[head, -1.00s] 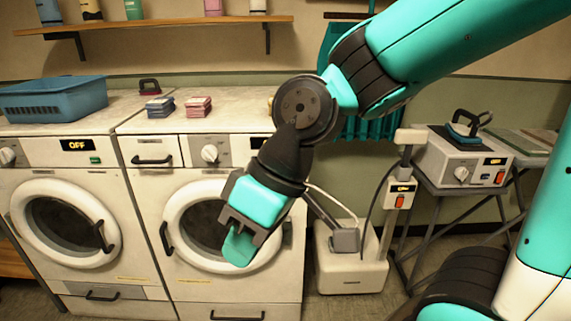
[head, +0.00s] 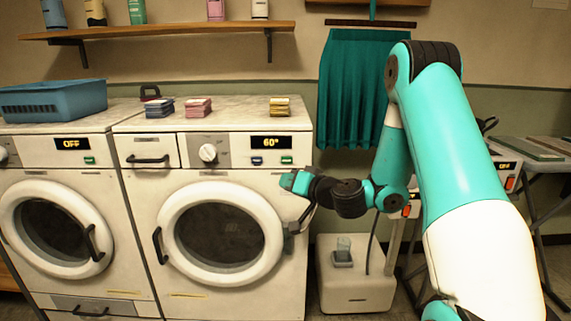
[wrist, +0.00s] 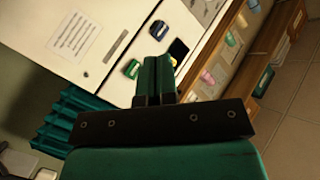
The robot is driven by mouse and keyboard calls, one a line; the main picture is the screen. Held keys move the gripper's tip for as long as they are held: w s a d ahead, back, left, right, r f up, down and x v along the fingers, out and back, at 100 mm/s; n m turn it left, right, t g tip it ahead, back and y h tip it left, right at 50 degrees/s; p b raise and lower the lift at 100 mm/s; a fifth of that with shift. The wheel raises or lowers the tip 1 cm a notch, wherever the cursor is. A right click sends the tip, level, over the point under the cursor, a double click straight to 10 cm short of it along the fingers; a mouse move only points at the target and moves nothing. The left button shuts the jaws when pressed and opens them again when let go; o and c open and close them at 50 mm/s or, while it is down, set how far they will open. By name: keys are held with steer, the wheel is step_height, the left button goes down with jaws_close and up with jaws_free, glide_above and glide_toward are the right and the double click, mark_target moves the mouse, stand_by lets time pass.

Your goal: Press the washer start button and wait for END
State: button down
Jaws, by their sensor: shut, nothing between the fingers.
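The right washer (head: 225,180) is white with a shut round door and a display (head: 271,142) reading 60°. My gripper (head: 288,181) is just below the green button in the head view. In the wrist view, my gripper (wrist: 154,65) is shut and empty, its fingers pointing toward the panel. There the green button (wrist: 132,68) is left of the fingertips and the blue button (wrist: 158,30) is above them. I cannot tell the exact gap to the panel.
The left washer (head: 62,205) has a display (head: 73,144) reading OFF. A blue basket (head: 52,98) and colored stacks (head: 198,107) stand on top. A pale box-shaped unit (head: 352,285) stands right of the right washer. A teal curtain (head: 350,88) hangs behind.

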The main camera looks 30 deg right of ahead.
mark_target(287, 160)
steer(key=shift+w+r, duration=0.1)
steer(key=shift+w+d+p, duration=0.8)
steer(key=shift+w+p, duration=0.15)
steer(key=shift+w, duration=0.25)
steer(key=shift+w+d+p, duration=0.8)
steer(key=shift+w+p, duration=0.2)
steer(key=shift+w, duration=0.15)
steer(key=shift+w+d+p, duration=0.8)
steer(key=shift+w+p, duration=0.15)
steer(key=shift+w, duration=0.25)
steer(key=shift+w+d, duration=0.25)
steer(key=shift+w+d, duration=0.15)
steer(key=shift+w, duration=0.15)
stand_by(0.5)
steer(key=shift+s+a+b, duration=0.4)
steer(key=shift+s+b, duration=0.25)
steer(key=shift+b, duration=0.15)
